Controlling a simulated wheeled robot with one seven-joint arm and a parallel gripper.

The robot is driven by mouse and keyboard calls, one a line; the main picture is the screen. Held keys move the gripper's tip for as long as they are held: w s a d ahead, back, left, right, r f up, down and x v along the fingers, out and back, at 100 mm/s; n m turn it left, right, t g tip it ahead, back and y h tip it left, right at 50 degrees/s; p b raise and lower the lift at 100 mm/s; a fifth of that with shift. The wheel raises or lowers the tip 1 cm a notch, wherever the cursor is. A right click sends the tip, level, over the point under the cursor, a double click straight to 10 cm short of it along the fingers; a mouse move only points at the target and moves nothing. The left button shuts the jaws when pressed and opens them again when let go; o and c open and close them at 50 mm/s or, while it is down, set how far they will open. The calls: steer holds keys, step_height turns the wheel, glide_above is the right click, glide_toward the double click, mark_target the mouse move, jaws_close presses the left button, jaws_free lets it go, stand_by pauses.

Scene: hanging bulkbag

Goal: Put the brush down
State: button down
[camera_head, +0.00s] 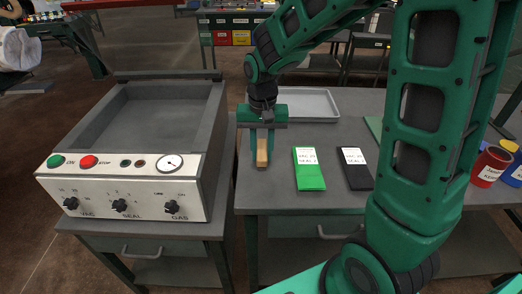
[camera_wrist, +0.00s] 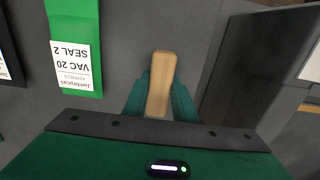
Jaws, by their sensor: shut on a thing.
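The brush shows as a wooden handle (camera_head: 262,150) between the fingers of my gripper (camera_head: 262,143). In the wrist view the wooden piece (camera_wrist: 160,82) stands between my two green fingertips (camera_wrist: 160,95). My gripper is shut on it and points down, over the left end of the grey table (camera_head: 300,203). The brush looks upright in the head view. I cannot tell whether its lower end touches the table. Any bristles are hidden.
A vacuum sealing machine (camera_head: 140,150) stands close on the left. A green pouch (camera_head: 309,170) and a black pouch (camera_head: 355,168) lie to the right. A metal tray (camera_head: 310,103) lies behind. Red (camera_head: 490,166) and blue containers stand at far right.

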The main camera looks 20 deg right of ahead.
mark_target(262, 149)
steer(key=c, duration=1.5)
jaws_free()
steer(key=shift+o, duration=0.2)
step_height(262, 149, up, 12)
steer(key=s+d+f+m, duration=0.1)
steer(key=s+d+f, duration=0.1)
steer(key=s+d, duration=0.6)
steer(key=s+d+f, duration=0.2)
steer(key=s+d, duration=0.7)
steer(key=s, duration=0.7)
steer(key=shift+s+d+f+m, duration=0.2)
steer(key=shift+d+m, duration=0.1)
steer(key=shift+m, duration=0.1)
